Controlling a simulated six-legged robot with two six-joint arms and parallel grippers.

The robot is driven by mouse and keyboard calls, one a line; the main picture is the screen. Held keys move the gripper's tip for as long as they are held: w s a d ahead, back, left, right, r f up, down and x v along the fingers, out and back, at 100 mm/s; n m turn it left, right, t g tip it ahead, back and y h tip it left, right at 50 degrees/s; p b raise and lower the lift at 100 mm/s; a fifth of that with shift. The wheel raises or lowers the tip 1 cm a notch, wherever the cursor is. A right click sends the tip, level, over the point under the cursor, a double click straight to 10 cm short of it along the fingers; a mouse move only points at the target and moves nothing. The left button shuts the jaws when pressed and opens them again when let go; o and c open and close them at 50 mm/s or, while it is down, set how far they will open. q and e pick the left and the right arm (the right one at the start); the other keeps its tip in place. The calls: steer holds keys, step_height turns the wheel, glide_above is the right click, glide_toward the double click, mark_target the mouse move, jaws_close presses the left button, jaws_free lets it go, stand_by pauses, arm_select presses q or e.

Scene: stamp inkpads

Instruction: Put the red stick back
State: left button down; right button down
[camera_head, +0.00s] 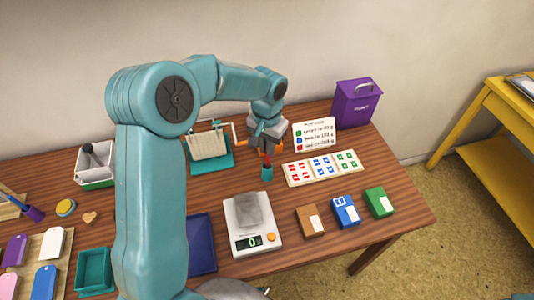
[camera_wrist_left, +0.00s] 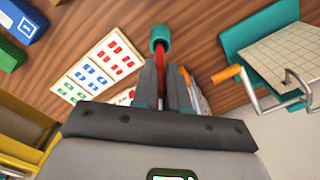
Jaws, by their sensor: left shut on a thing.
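A red stick (camera_head: 268,159) with a teal end piece (camera_head: 267,173) points down from my left gripper (camera_head: 268,150) over the back middle of the table. My left gripper is shut on the stick. In the left wrist view the red stick (camera_wrist_left: 160,58) comes out between the fingers, with the teal piece (camera_wrist_left: 160,36) at its far end. I cannot tell whether that piece touches the table. The stick's upper part is hidden between the fingers. My right gripper is not in view.
A teal-based rack (camera_head: 209,158) stands left of the gripper. A card with colored marks (camera_head: 321,167) lies right, before a white sign (camera_head: 314,135). A scale (camera_head: 252,225) reading 0 and brown, blue and green boxes (camera_head: 346,211) are in front. A purple box (camera_head: 355,103) stands behind right.

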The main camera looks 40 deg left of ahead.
mark_target(267, 168)
arm_select(q)
steer(key=f, duration=0.2)
steer(key=shift+s+f, duration=0.2)
steer(key=shift+f, duration=0.2)
steer(key=shift+w+f, duration=0.1)
steer(key=shift+f, duration=0.35)
steer(key=shift+f, duration=0.1)
steer(key=c, duration=1.1)
jaws_free()
steer(key=shift+c, duration=0.2)
